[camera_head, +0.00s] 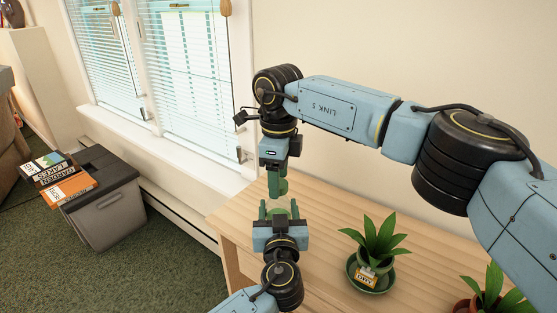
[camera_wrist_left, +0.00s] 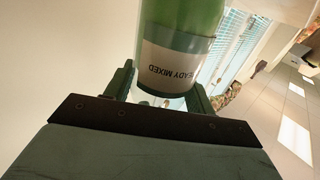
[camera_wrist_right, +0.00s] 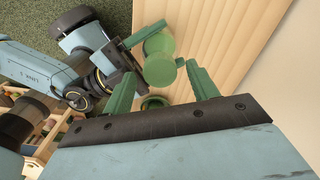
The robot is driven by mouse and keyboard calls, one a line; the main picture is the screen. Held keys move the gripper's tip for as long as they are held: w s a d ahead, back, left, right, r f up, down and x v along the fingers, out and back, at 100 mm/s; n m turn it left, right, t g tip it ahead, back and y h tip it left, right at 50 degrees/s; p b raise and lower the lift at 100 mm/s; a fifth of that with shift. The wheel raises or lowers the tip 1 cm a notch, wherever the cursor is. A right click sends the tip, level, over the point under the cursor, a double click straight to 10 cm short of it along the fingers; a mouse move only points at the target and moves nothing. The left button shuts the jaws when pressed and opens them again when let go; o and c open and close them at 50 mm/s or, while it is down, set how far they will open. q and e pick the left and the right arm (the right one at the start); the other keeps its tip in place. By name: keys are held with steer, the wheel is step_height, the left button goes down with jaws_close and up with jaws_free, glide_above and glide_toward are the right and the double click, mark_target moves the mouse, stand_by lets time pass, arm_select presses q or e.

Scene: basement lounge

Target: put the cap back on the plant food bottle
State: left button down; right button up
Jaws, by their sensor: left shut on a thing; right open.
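The green plant food bottle (camera_wrist_left: 180,18) has a white label reading "READY MIXED", upside down in the left wrist view. My left gripper (camera_head: 279,211) is shut on it and points up. The bottle body also shows in the right wrist view (camera_wrist_right: 158,43). A round green cap (camera_wrist_right: 160,70) shows at the bottle's top end; I cannot tell whether it is fully seated. My right gripper (camera_wrist_right: 163,85) is open and points down above my left gripper, its fingers on either side of the cap, apart from it in view. In the head view the bottle's top is partly hidden by the right fingers.
The wooden table (camera_head: 325,225) lies below both grippers. A potted plant on a green saucer (camera_head: 371,279) stands on it to the right, with another plant (camera_head: 488,290) at the lower right. A grey bin (camera_head: 105,212) with books (camera_head: 68,187) is on the floor at left.

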steer(key=shift+f, duration=0.45)
steer(key=c, duration=1.1)
steer(key=o, duration=1.2)
steer(key=shift+r, duration=0.1)
step_height(320, 180, up, 12)
steer(key=shift+f, duration=0.1)
